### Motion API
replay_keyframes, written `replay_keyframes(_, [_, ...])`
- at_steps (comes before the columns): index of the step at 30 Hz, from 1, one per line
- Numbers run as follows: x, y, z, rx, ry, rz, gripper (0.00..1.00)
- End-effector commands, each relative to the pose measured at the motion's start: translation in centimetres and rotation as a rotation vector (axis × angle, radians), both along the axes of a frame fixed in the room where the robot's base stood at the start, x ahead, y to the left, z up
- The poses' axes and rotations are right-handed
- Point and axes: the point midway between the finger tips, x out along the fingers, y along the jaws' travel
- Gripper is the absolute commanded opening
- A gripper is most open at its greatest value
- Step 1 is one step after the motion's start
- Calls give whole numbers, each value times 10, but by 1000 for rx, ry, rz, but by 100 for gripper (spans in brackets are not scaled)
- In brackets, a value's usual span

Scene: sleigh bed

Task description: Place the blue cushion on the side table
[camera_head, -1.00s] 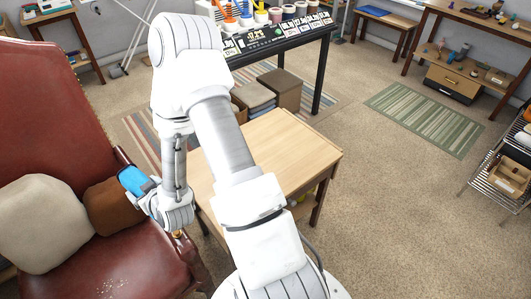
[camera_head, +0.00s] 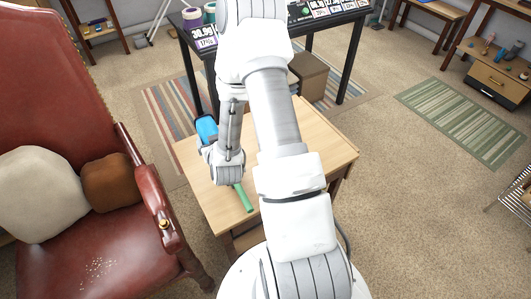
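The side table (camera_head: 300,128) is a light wood table directly under my arm. A small blue piece with dark edges (camera_head: 207,128) shows at the end of my arm, over the table's left part. I cannot tell whether it is the blue cushion or part of my wrist. My gripper's fingers are hidden behind my wrist, so their state does not show. No other blue cushion is visible. A thin green object (camera_head: 243,197) shows over the tabletop beside my wrist.
A red leather armchair (camera_head: 80,262) on the left holds a cream cushion (camera_head: 42,193) and a brown cushion (camera_head: 112,183). Its armrest (camera_head: 155,205) is close to the side table. A black table (camera_head: 325,28) stands behind. Carpet is open on the right.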

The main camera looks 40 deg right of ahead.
Motion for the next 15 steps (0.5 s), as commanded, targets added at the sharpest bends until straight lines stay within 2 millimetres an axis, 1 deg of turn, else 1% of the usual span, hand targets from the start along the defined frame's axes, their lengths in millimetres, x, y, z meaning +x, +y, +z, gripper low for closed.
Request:
replay_keyframes(1, [-2, -23, -15, -3, -2, -63, 19])
replay_keyframes(2, [-4, -37, -19, -4, -3, -101, 19])
replay_keyframes(3, [-7, -55, -23, -4, -5, -155, 19])
replay_keyframes(5, [-12, -82, -29, -4, -5, -238, 19])
replay_keyframes(6, [-17, -100, -33, -4, -6, -294, 19])
replay_keyframes(11, [-42, -171, -43, -4, -7, -532, 19])
replay_keyframes(12, [-49, -188, -45, -3, -8, -596, 19])
replay_keyframes(15, [-70, -227, -47, -2, -9, -748, 19])
